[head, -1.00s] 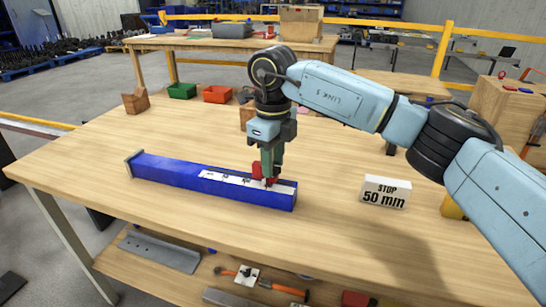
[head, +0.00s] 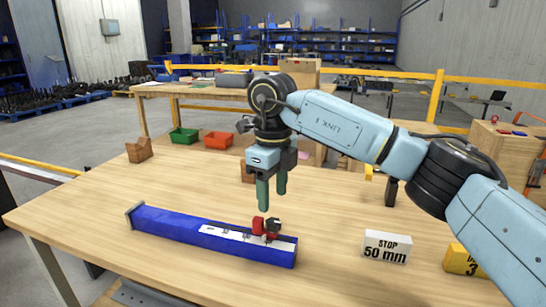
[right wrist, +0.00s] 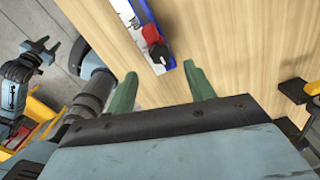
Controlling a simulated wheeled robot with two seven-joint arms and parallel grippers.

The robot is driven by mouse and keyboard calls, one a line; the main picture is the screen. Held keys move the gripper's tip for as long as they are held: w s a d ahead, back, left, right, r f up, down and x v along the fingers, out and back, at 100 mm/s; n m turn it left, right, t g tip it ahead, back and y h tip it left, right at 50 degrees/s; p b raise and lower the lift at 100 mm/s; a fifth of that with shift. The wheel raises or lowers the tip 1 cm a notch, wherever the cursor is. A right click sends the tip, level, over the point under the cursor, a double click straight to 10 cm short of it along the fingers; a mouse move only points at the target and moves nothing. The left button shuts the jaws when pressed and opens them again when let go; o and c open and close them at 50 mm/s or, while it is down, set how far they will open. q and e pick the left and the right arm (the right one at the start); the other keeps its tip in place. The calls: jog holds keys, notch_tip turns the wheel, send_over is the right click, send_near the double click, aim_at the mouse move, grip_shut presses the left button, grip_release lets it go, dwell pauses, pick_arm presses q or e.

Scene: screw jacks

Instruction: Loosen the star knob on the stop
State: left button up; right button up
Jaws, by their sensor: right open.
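A long blue rail (head: 170,224) with a white scale strip lies on the wooden table. The red stop (head: 258,226) sits on the rail near its right end, with a dark star knob (head: 272,227) on its side. My right gripper (head: 272,200) is open and empty, its green fingers pointing down just above the stop and apart from it. In the right wrist view the red stop (right wrist: 151,33) and dark knob (right wrist: 159,52) show beyond the open fingers. Part of my left arm with its gripper (right wrist: 42,46) shows small at the left of that view; its jaw state is unclear.
A white sign (head: 387,247) reading "STOP 50 mm" stands right of the rail, with a yellow block (head: 462,260) beside it. Green (head: 184,135) and red (head: 217,140) bins and a brown wooden holder (head: 139,150) stand toward the back. The table between is clear.

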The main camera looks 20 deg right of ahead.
aim_at(273, 221)
pick_arm(q)
jog(key=f, duration=0.1)
jog(key=a+f+p, duration=0.1)
jog(key=f, duration=0.1)
jog(key=s+a+f, duration=0.1)
jog(key=shift+a+f, duration=0.2)
jog(key=shift+f, duration=0.1)
pick_arm(e)
notch_tip(273, 221, up, 7)
pick_arm(q)
jog(key=shift+p, duration=0.3)
pick_arm(e)
jog(key=shift+r, duration=0.1)
